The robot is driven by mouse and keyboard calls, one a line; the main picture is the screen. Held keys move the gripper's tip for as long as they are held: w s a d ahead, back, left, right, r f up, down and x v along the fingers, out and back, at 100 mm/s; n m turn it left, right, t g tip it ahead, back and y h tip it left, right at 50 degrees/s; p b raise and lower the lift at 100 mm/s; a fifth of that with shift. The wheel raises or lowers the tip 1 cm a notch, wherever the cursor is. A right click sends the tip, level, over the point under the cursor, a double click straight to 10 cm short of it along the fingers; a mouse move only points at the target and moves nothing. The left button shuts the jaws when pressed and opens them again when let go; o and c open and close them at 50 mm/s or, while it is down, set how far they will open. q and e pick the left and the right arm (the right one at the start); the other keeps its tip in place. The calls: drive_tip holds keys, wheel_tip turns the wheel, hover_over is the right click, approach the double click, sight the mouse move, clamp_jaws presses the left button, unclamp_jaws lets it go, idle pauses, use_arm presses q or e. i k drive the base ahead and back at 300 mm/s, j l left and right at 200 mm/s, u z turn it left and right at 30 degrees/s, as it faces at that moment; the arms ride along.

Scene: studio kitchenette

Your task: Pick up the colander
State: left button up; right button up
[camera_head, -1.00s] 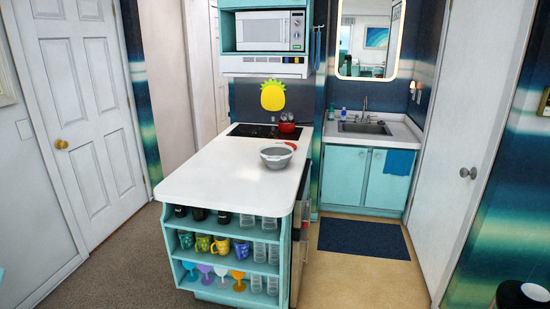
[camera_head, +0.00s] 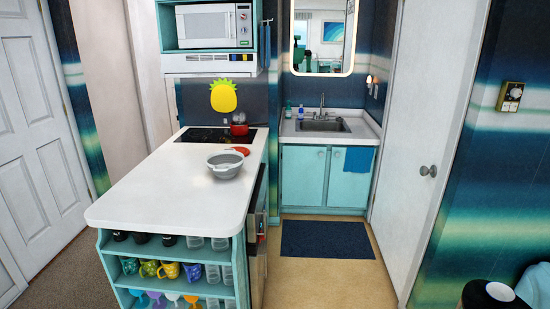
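A grey colander (camera_head: 225,164) stands upright on the white counter (camera_head: 160,195), near its right edge and a little in front of the cooktop. It looks like a round bowl with a rim. Neither of my grippers shows in the head view, so what they hold cannot be seen.
A red spoon-like item (camera_head: 238,150) lies just behind the colander, and a red pot (camera_head: 239,130) stands on the black cooktop (camera_head: 208,135). Shelves of mugs (camera_head: 168,270) fill the counter's near end. Open floor with a dark mat (camera_head: 327,240) lies right of the counter.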

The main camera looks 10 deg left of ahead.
sight(223, 164)
drive_tip(key=i+z, duration=0.2)
drive_tip(key=i, duration=1.5)
drive_tip(key=i+l+u, duration=0.15)
drive_tip(key=i+u, duration=0.25)
drive_tip(key=i, duration=0.15)
drive_tip(key=i+l+u, duration=0.3)
drive_tip(key=i+u, duration=0.15)
drive_tip(key=i+l+u, duration=0.4)
drive_tip(key=i+l, duration=0.15)
